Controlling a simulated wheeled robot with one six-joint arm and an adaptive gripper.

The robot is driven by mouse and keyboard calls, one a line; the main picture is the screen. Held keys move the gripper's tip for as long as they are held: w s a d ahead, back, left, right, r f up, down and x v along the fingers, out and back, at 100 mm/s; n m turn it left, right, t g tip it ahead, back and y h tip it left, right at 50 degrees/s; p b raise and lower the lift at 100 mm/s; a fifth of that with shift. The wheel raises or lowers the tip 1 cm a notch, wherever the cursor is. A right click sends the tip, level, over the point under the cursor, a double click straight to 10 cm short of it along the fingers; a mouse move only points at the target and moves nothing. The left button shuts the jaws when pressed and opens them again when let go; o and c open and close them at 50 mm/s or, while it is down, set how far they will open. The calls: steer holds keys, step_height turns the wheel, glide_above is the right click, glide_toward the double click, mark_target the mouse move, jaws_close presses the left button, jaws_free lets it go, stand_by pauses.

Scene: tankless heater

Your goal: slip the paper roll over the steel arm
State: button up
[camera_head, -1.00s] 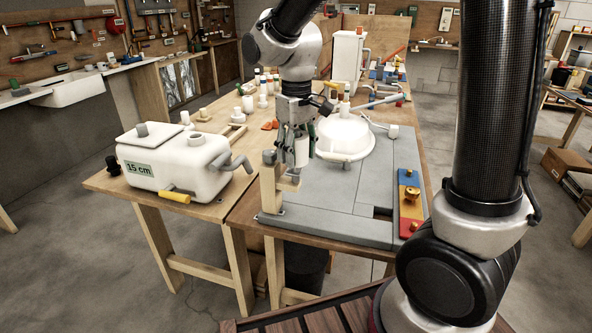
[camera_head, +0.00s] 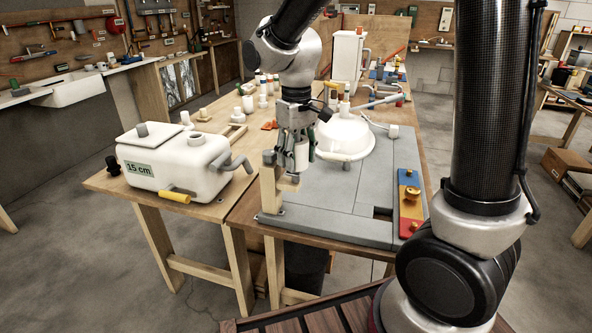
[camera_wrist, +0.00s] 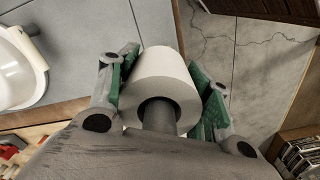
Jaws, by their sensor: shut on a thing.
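The white paper roll (camera_head: 301,155) is held between the fingers of my gripper (camera_head: 294,150), above the grey slab and just right of a wooden post. In the wrist view the roll (camera_wrist: 165,78) sits between the two green finger pads, its core opening facing the camera. A grey rod (camera_wrist: 160,115) shows at the core opening. I cannot tell whether it is the steel arm or how deep it reaches. A grey piece (camera_head: 287,183) juts right from the wooden post (camera_head: 267,193), below the roll. My fingers hide part of this area.
A white basin (camera_head: 343,137) stands behind the roll on the grey slab (camera_head: 335,205). A white tank marked 15 cm (camera_head: 165,168) is on the bench at left. A coloured strip with brass knobs (camera_head: 410,203) lies at right. The front middle of the slab is clear.

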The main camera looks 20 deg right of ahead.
steer(key=shift+f, duration=0.5)
stand_by(0.4)
steer(key=o, duration=1.3)
steer(key=shift+c, duration=0.2)
step_height(320, 180, up, 12)
steer(key=shift+r, duration=0.1)
steer(key=shift+w, duration=0.1)
